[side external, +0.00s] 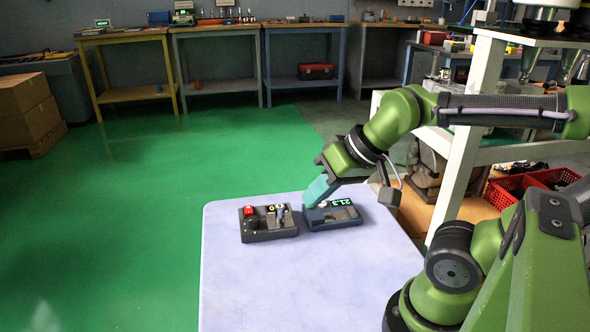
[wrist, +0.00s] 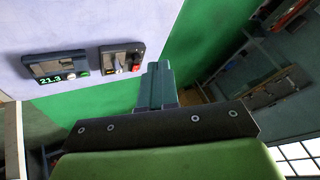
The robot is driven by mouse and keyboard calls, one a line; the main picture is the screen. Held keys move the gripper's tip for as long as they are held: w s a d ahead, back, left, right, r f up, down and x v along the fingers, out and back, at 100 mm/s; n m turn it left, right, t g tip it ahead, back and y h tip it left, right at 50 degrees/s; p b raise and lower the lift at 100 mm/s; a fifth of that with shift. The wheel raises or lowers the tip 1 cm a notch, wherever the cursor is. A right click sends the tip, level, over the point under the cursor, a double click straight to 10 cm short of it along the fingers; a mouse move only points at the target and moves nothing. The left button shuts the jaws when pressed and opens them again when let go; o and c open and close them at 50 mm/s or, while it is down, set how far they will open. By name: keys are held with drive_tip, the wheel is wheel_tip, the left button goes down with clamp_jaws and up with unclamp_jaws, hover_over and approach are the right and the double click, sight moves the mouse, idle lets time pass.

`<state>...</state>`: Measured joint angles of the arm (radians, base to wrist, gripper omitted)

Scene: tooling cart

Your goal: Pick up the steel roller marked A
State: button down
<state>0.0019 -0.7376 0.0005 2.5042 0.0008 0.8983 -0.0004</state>
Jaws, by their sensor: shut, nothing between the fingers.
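I cannot make out a steel roller marked A in either view, and no letter is readable. My gripper (side external: 318,192) is shut and empty, its teal fingers pointing down and left. In the side view it overlaps the left end of a dark device with a green 21.3 readout (side external: 332,214); the height between them is hard to judge. The closed fingers also show in the wrist view (wrist: 159,84), apart from both devices. A second dark device with a red button (side external: 268,223) stands left of the first and carries a small silver part (side external: 280,210).
Both devices sit on a pale table (side external: 310,290), whose front half is clear. They also show in the wrist view, the readout device (wrist: 55,67) left of the red-button device (wrist: 122,58). A white post (side external: 468,130) and red crates (side external: 520,188) stand at right.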

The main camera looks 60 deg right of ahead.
drive_tip(key=shift+r, duration=0.25)
drive_tip(key=c, duration=0.8)
unclamp_jaws()
drive_tip(key=n+g+h, duration=0.2)
drive_tip(key=n+g, duration=0.1)
drive_tip(key=n, duration=0.2)
approach(280, 206)
drive_tip(key=x, duration=0.4)
drive_tip(key=shift+a+f, duration=0.1)
drive_tip(key=shift+x, duration=3.05)
